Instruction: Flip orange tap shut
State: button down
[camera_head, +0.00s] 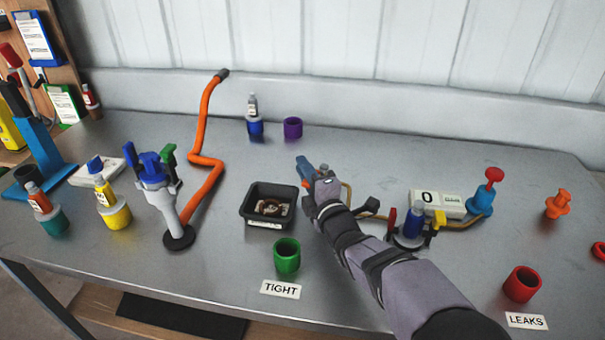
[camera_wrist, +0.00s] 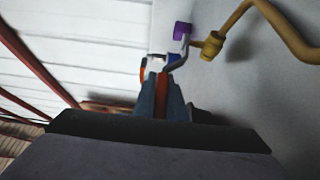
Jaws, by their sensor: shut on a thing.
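My gripper (camera_head: 301,166) reaches to the middle of the bench, just right of the black tray. In the wrist view its two blue-grey fingers (camera_wrist: 161,98) are shut on an orange-red upright piece (camera_wrist: 162,92), which looks like the orange tap's handle. In the head view my gripper and arm hide most of this tap, and I cannot tell its angle. A brass pipe (camera_wrist: 284,32) with a brass fitting (camera_wrist: 211,45) runs beside the gripper in the wrist view. The pipe also shows behind my wrist in the head view (camera_head: 348,193).
The black tray (camera_head: 246,215) and green cup (camera_head: 287,256) stand left of my arm. A clamped blue cylinder (camera_head: 413,222), counter box (camera_head: 452,205) and red-knobbed blue pump (camera_head: 481,203) stand right. A purple cup (camera_head: 293,128) is behind. An orange fitting (camera_head: 557,205) stands far right.

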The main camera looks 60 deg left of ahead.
jog(key=shift+d+n+g, duration=0.2)
jog(key=shift+n+g, duration=0.1)
jog(key=c, duration=1.8)
grip_release()
